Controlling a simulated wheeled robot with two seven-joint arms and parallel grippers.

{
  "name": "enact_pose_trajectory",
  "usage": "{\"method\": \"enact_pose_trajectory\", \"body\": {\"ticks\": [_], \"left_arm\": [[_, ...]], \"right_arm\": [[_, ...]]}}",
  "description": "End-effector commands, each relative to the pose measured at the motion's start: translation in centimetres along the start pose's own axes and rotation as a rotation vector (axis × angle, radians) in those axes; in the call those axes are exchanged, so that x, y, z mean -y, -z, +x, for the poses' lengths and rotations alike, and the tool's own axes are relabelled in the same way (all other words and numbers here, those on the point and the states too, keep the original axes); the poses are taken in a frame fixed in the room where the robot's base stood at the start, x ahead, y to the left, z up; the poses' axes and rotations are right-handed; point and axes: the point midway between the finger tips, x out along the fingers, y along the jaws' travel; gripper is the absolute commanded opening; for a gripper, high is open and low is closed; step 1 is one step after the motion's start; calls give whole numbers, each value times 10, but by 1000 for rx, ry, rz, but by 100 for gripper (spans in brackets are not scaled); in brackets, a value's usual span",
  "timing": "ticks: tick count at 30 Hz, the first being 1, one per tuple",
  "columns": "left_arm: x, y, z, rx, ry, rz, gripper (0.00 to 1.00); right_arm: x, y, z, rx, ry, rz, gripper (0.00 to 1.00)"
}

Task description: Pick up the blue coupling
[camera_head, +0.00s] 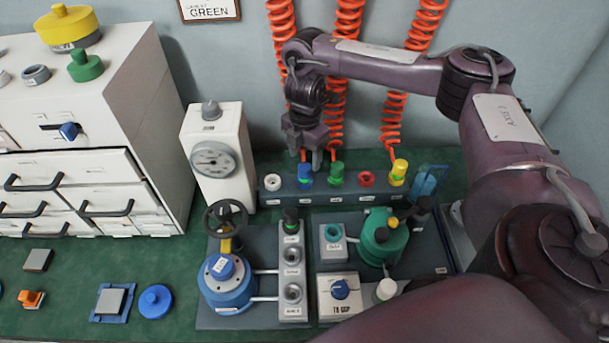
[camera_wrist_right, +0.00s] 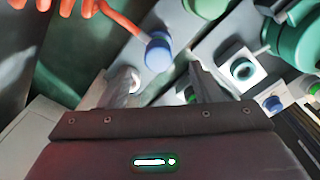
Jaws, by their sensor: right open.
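The blue coupling (camera_head: 305,175) stands in the grey rack (camera_head: 272,199) along the back of the green bench, between a white ring and a green coupling (camera_head: 336,173). An orange coiled hose runs to the blue coupling; it also shows in the right wrist view (camera_wrist_right: 158,52). My right gripper (camera_head: 309,160) is just above the blue coupling, pointing down. In the wrist view its two fingers (camera_wrist_right: 161,78) are apart and empty, with the coupling beyond the gap between the tips. The gripper partly hides the coupling's top in the head view. My left gripper is not in view.
A white gauge box (camera_head: 212,140) stands close to the left. A blue valve unit (camera_head: 229,283) and a green vessel (camera_head: 383,240) are in front. Orange coiled hoses hang behind.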

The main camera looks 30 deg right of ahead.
Motion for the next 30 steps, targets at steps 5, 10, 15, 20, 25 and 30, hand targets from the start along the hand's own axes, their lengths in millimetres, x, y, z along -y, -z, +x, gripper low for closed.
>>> {"method": "enact_pose_trajectory", "body": {"ticks": [5, 10, 15, 20, 25, 30], "left_arm": [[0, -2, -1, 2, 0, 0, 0], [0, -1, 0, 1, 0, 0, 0], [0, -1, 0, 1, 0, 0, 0], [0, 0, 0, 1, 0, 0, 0], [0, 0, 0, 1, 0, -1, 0], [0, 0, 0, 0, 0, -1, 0]], "right_arm": [[-1, -2, 24, 2, 3, -1, 58], [-2, -3, 46, 1, 2, -1, 58], [-2, -2, 50, 1, 0, -1, 58], [-2, -2, 50, 1, 0, -1, 54], [-2, -3, 50, 1, 0, -1, 32], [-2, -3, 50, 1, 0, -1, 9]]}}
